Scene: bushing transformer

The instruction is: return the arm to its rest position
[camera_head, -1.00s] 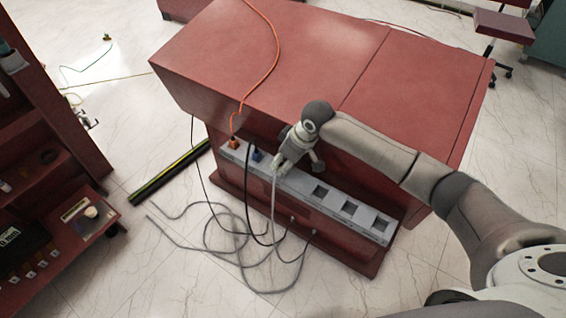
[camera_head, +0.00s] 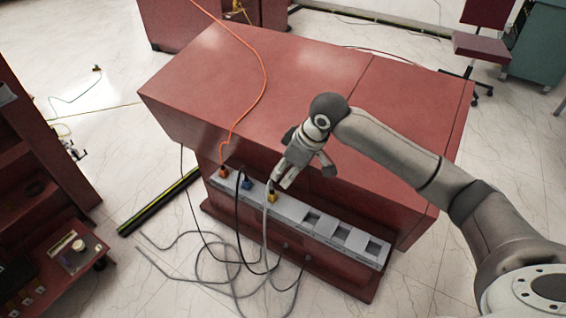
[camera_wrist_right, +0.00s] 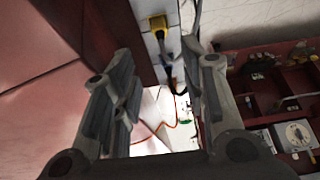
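My right gripper (camera_head: 286,180) hangs over the front of the red cabinet (camera_head: 320,80), just above the grey socket strip (camera_head: 293,208). A yellow plug (camera_head: 271,194) with a grey cable sits in the strip below its fingertips, apart from them. In the right wrist view the fingers (camera_wrist_right: 160,65) are spread with nothing between them, and the yellow plug (camera_wrist_right: 158,23) shows beyond them. My left gripper is not in view.
An orange plug (camera_head: 223,171) and a blue plug (camera_head: 246,183) sit farther left in the strip; several sockets to the right are empty. Loose cables (camera_head: 235,265) lie on the floor. A red shelf unit (camera_head: 40,160) stands at the left.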

